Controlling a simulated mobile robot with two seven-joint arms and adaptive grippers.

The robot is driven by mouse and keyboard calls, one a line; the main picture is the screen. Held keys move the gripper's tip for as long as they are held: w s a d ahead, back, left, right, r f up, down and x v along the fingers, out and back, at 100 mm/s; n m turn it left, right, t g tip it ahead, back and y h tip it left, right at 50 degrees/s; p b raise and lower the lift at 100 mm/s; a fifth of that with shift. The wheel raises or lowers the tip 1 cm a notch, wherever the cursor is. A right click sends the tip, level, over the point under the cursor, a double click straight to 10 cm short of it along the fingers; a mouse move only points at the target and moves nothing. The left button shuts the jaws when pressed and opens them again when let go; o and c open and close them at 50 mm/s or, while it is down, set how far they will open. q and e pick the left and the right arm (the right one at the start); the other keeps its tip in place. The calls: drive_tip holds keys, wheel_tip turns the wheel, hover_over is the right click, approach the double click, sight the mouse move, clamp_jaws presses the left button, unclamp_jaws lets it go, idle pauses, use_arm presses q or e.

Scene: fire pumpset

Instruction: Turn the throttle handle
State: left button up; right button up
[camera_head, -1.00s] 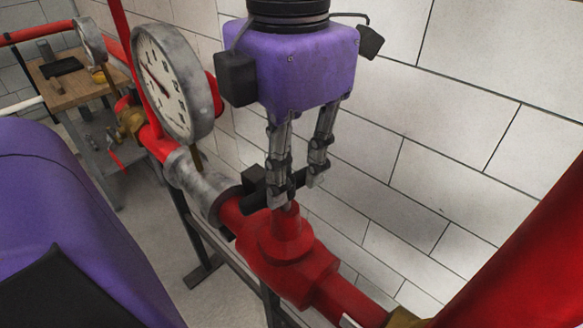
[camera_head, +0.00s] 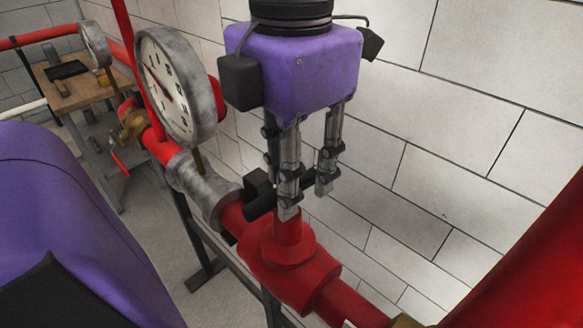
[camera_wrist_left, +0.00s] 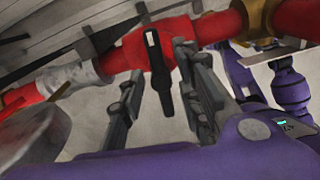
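The throttle handle (camera_head: 261,207) is a black bar on top of the red valve body (camera_head: 289,262) in the pipe. In the left wrist view the handle (camera_wrist_left: 156,72) is a dark lever across the red pipe. My left gripper (camera_head: 307,198) hangs from above over the valve, fingers pointing down. Its fingers are spread, one on each side of the handle; it also shows in the left wrist view (camera_wrist_left: 155,112). I cannot tell whether either finger touches the handle. The near finger hides part of the handle. I do not make out my right gripper.
A round pressure gauge (camera_head: 178,88) stands on the pipe left of my gripper. A white block wall (camera_head: 460,140) is close behind. A wooden table (camera_head: 88,88) is at the back left. A large red pipe (camera_head: 525,265) fills the lower right.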

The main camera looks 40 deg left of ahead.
use_arm(q)
drive_tip(key=shift+r, duration=0.1)
wheel_tip(320, 180, up, 12)
idle(0.5)
idle(0.5)
